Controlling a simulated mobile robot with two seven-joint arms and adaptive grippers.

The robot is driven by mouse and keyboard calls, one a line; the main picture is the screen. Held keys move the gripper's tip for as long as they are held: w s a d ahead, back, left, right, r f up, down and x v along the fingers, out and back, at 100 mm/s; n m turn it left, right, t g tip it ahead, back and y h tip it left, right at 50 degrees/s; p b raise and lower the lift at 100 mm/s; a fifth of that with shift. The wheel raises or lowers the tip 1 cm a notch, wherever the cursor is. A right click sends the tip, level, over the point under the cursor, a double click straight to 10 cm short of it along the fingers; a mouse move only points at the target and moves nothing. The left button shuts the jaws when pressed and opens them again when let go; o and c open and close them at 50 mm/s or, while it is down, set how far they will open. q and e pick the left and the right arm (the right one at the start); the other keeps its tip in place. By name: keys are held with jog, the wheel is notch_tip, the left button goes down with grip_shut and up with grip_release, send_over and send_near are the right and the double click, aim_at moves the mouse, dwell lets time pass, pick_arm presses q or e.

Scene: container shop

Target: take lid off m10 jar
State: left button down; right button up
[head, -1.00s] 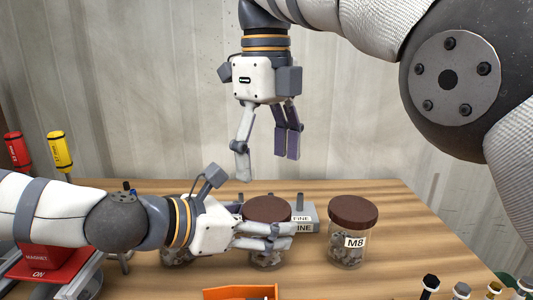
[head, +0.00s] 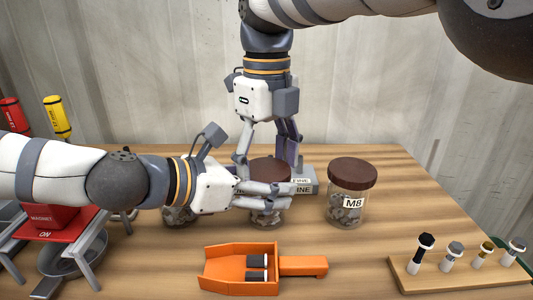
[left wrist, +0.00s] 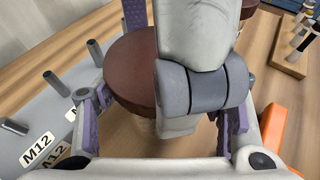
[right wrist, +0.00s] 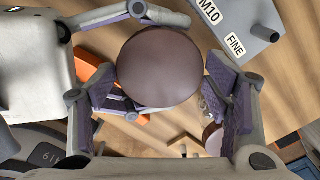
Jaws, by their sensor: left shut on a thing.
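A jar with a brown lid stands mid-table in the head view; its glass body (head: 268,219) shows below my left gripper (head: 285,196), which is shut on it from the left. Its label is hidden, so I cannot read whether it is M10. The lid (head: 269,172) appears seated on the jar. My right gripper (head: 267,158) points down from above, open, with its fingers either side of the lid. In the right wrist view the round lid (right wrist: 160,67) lies between the spread fingers, with a gap on the right. The lid also shows in the left wrist view (left wrist: 130,75).
The M8 jar (head: 348,195) stands close to the right. A grey pegged block (head: 305,181) is behind, and another jar (head: 178,215) is partly hidden at left. An orange scoop (head: 240,268) and a wooden bolt rack (head: 460,273) are in front. A red magnet stand (head: 55,225) is left.

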jog(key=c, duration=0.6)
jog(key=n, duration=0.3)
jog(key=shift+c, duration=0.2)
jog(key=o, duration=1.3)
jog(key=shift+c, duration=0.2)
